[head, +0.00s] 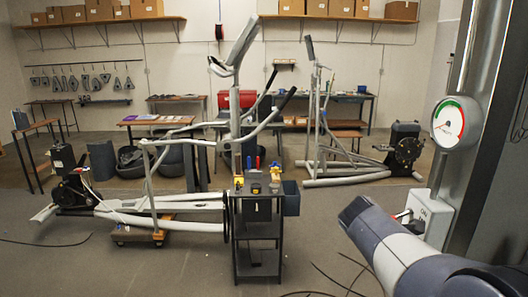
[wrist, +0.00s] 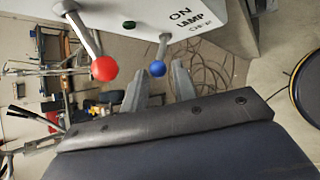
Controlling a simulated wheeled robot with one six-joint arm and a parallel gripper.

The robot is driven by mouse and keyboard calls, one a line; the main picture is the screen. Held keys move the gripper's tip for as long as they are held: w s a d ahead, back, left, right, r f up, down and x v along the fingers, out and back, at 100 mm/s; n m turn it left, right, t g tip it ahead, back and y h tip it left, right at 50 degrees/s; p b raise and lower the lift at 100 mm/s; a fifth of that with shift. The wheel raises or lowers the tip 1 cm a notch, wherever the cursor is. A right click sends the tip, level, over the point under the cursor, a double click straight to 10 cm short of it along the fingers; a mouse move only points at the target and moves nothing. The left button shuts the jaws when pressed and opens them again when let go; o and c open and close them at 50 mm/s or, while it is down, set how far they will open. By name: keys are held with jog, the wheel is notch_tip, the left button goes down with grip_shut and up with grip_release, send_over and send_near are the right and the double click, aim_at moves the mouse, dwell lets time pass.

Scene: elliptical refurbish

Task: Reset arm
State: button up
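My arm (head: 395,250) is at the lower right in the head view, in front of a white control box (head: 432,215) marked ON. A lever with a red ball (wrist: 104,68) is left of the fingers, and a lever with a blue ball (wrist: 157,68) is by the fingertips. I cannot tell whether a finger touches the blue-ball lever. The gripper is hidden in the head view.
A gauge (head: 456,122) is on the metal post above the box. A black tool cart (head: 257,235) stands at centre, beside a partly dismantled elliptical (head: 150,205). Another elliptical frame (head: 325,165) is behind. Cables (head: 340,280) lie on the floor between cart and arm.

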jog(key=x, duration=0.3)
jog(key=shift+w+d+f, duration=0.1)
jog(key=shift+d+f, duration=0.05)
jog(key=shift+f, duration=0.3)
jog(key=shift+a+f+h+b, duration=0.15)
jog(key=shift+a+h+b, duration=0.15)
jog(key=shift+h+b, duration=0.45)
jog(key=s+a+f+n+t+h+b, duration=0.2)
jog(key=s+a+h+b, duration=0.3)
jog(key=b, duration=1.1)
jog(key=shift+s+a+f+n+t+h, duration=0.4)
jog(key=shift+a+n+h, duration=0.45)
jog(key=shift+a, duration=0.95)
jog(key=shift+w+f, duration=0.1)
